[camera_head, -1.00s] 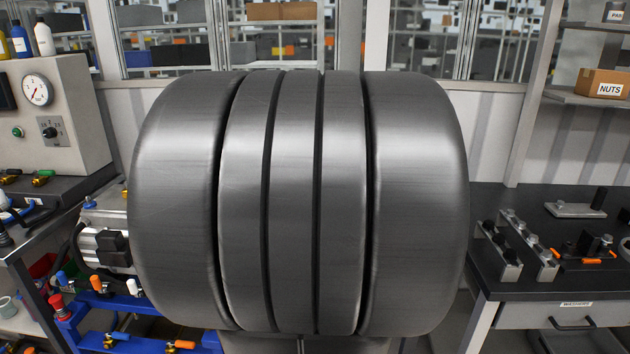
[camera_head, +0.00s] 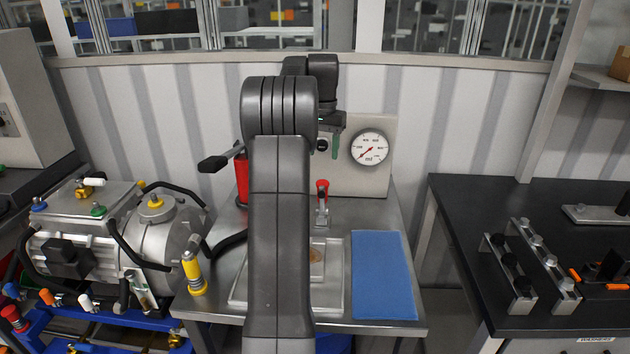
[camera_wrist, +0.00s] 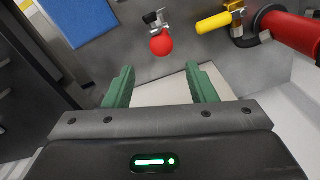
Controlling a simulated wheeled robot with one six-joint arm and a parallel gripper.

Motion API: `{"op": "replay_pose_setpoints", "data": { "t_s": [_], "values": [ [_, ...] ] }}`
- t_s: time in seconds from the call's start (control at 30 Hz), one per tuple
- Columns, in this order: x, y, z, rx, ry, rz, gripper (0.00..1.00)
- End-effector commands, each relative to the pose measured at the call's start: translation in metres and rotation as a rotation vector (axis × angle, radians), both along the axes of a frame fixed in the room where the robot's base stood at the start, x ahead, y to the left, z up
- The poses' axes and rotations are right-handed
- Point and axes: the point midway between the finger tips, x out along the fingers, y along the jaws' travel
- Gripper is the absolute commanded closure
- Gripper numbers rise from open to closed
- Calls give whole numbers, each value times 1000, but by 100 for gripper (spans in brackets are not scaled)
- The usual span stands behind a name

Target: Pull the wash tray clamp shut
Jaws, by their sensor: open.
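The wash tray clamp (camera_head: 322,210) stands behind the wash tray on the metal table. Its red-tipped handle points up. The pale wash tray (camera_head: 333,308) is partly hidden behind my arm. In the wrist view, the clamp's red handle end (camera_wrist: 162,44) shows above the gap between my green fingers, apart from them. My gripper (camera_head: 335,147) is above and behind the clamp in the head view, near the gauge panel. It also shows in the wrist view (camera_wrist: 160,80), with its fingers spread and nothing between them.
A panel with a round gauge (camera_head: 369,147) stands behind the clamp. A red cylinder (camera_head: 242,180) stands to the left, partly hidden by my arm. A blue mat (camera_head: 382,275) lies flat on the right. A motor pump (camera_head: 90,245) stands left of the table.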

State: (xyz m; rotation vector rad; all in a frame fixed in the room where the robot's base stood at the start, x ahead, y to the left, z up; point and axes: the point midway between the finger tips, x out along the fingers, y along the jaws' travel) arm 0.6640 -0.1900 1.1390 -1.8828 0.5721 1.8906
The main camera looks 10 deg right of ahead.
Motion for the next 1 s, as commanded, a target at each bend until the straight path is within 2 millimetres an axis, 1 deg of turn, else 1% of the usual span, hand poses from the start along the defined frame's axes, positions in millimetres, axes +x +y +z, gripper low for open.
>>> {"op": "replay_pose_setpoints", "data": {
  "t_s": [0.07, 0.17, 0.27, 0.6, 0.7, 0.83, 1.0],
  "values": [
    [4, -2, -1, 1, -1, -6, 49],
    [4, -2, -8, 1, 1, -7, 49],
    [4, -2, -23, 1, 2, -7, 49],
    [3, -2, -94, 1, 3, -6, 49],
    [3, -2, -111, 1, 1, -6, 49],
    [3, -2, -127, 1, 2, -6, 49],
    [3, -2, -136, 0, -1, -6, 49]
  ]
}}
